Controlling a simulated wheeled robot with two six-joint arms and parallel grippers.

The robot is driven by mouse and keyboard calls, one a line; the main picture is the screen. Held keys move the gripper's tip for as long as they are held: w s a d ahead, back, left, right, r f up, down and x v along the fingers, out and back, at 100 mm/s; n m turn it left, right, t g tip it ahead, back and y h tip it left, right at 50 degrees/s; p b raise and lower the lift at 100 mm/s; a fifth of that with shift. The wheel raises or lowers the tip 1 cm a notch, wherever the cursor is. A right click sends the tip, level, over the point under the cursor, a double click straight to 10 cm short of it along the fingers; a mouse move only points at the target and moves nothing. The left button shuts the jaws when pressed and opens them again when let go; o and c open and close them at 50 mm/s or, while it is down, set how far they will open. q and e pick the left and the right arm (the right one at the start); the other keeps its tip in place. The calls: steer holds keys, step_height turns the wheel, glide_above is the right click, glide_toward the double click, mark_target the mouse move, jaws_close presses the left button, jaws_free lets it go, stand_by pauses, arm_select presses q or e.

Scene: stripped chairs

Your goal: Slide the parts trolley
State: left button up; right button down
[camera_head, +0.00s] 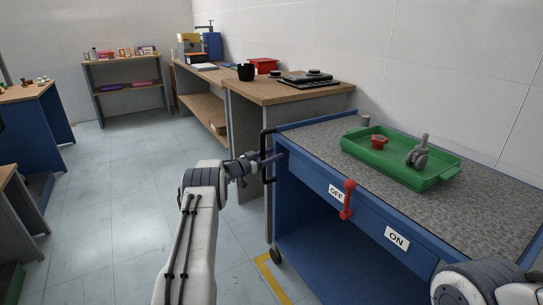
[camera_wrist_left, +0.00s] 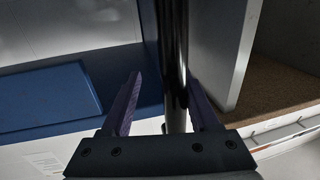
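The parts trolley (camera_head: 330,180) is a blue cart with a grey speckled top, at the right of the head view. A black upright bar handle (camera_head: 264,158) stands at its left end, and a caster (camera_head: 276,255) shows below. My left gripper (camera_head: 268,158) is at this handle. In the left wrist view the dark handle bar (camera_wrist_left: 173,60) stands between the two fingers of my left gripper (camera_wrist_left: 163,105), which are apart. A gap shows on the bar's left side, so the gripper is open around it. Part of my right arm shows at lower right; its gripper is out of view.
A green tray (camera_head: 382,172) with a red part (camera_head: 379,142) and a grey caster (camera_head: 419,154) sits on the trolley. A red lever (camera_head: 347,198) is on its front between OFF and ON labels. A wooden bench (camera_head: 270,92) stands behind.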

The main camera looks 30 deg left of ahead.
arm_select(q)
steer(key=shift+s+a, duration=0.2)
steer(key=shift+s, duration=0.2)
steer(key=p+v, duration=0.2)
steer(key=v, duration=0.7)
steer(key=shift+s+p, duration=0.35)
steer(key=shift+a, duration=0.1)
